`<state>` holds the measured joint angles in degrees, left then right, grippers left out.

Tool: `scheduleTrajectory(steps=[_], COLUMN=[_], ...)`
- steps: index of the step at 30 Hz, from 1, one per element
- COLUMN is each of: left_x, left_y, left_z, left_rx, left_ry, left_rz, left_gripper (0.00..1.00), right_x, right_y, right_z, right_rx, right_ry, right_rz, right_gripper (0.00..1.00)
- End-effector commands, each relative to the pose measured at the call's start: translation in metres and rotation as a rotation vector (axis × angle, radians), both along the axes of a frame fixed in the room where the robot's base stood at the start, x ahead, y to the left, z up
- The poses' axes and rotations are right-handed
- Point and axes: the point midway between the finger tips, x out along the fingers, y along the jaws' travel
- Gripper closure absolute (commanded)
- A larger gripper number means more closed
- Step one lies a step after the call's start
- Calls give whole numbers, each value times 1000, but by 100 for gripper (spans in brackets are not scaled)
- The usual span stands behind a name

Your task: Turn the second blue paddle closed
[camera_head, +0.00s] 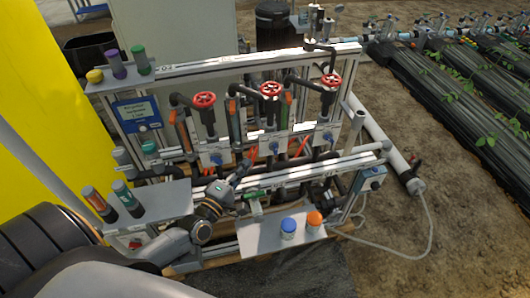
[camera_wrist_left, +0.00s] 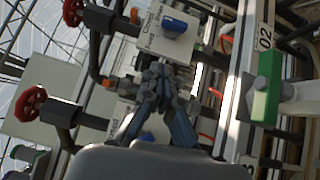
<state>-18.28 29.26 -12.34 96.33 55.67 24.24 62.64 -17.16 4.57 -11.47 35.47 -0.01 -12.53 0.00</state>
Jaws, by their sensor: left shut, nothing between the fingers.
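Three blue paddles sit on white plates along the skid in the head view: the left one (camera_head: 215,158), the middle one (camera_head: 273,147) and the right one (camera_head: 327,137). The middle one appears to be the second. My left gripper (camera_head: 243,169) is shut and empty, in front of the panel between the left and middle paddles. In the left wrist view its fingertips (camera_wrist_left: 160,70) meet below a blue paddle (camera_wrist_left: 174,25) on a labelled white plate, apart from it in the picture. Another blue paddle (camera_wrist_left: 148,136) is partly hidden behind the fingers. My right gripper is not in view.
Red handwheels (camera_head: 270,90) stand above the plates. A front rail (camera_head: 310,170) and a green handle (camera_head: 256,194) lie close to my left arm. A shelf with blue (camera_head: 288,226) and orange (camera_head: 314,219) capped containers stands at the front.

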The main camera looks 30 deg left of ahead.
Motion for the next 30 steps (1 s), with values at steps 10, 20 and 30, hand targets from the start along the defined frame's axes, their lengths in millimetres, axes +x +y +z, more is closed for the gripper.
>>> scheduleTrajectory(steps=[10, 20, 30], left_x=[59, 71, 71], left_y=[-18, -31, -32], left_z=[6, 5, 7], left_rx=[-5, -1, 4], left_ry=[-1, 1, 7], left_rz=[0, 0, 0], left_gripper=[100, 100, 100], right_x=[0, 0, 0], right_y=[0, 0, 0], right_z=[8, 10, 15], right_rx=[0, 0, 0], right_ry=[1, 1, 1], right_rz=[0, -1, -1], right_gripper=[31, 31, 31])
